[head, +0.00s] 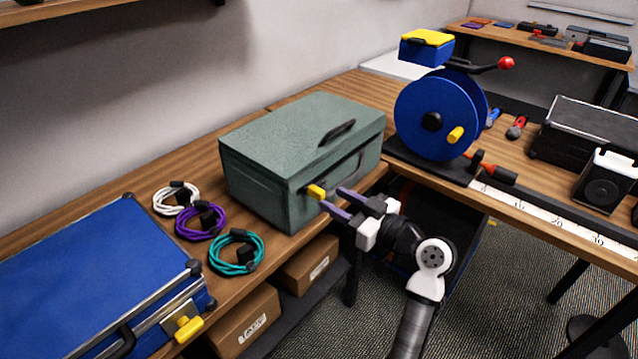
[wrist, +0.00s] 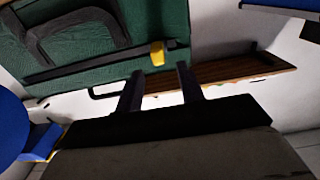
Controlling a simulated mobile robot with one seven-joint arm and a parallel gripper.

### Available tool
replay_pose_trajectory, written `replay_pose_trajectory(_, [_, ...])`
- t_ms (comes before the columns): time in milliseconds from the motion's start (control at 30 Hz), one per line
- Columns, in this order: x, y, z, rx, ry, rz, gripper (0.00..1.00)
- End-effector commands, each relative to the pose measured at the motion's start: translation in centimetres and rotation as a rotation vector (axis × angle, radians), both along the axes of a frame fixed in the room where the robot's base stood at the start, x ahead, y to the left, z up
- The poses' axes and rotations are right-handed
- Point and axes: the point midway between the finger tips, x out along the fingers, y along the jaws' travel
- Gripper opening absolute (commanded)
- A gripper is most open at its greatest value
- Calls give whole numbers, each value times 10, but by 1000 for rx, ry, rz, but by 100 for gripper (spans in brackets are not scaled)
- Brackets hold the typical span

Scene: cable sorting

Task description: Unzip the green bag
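The green bag (head: 300,140) is a closed box-shaped case with a black top handle, standing on the wooden bench. It also shows in the wrist view (wrist: 100,65), tilted in the picture. Its yellow zip pull (head: 316,191) sits at the near corner, at the end of a dark zip line, and shows in the wrist view (wrist: 157,53). My gripper (head: 330,197) is open at this corner. In the wrist view, its two fingers (wrist: 159,70) stand apart, with the yellow pull just beyond the tips, between them. I cannot tell whether they touch it.
White (head: 176,197), purple (head: 200,221) and teal (head: 236,253) cable coils lie left of the bag. A blue case (head: 90,275) is farther left. A blue cable reel (head: 435,115) stands to the right. Cardboard boxes (head: 245,322) sit under the bench.

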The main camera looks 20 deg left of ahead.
Motion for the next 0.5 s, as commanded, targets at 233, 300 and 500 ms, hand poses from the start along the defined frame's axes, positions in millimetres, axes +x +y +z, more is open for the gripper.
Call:
replay_pose_trajectory(233, [15, 42, 2, 0, 1, 2, 38])
replay_pose_trajectory(300, [17, 49, 2, 0, 1, 2, 38])
replay_pose_trajectory(500, [21, 57, 0, 0, 1, -1, 38])
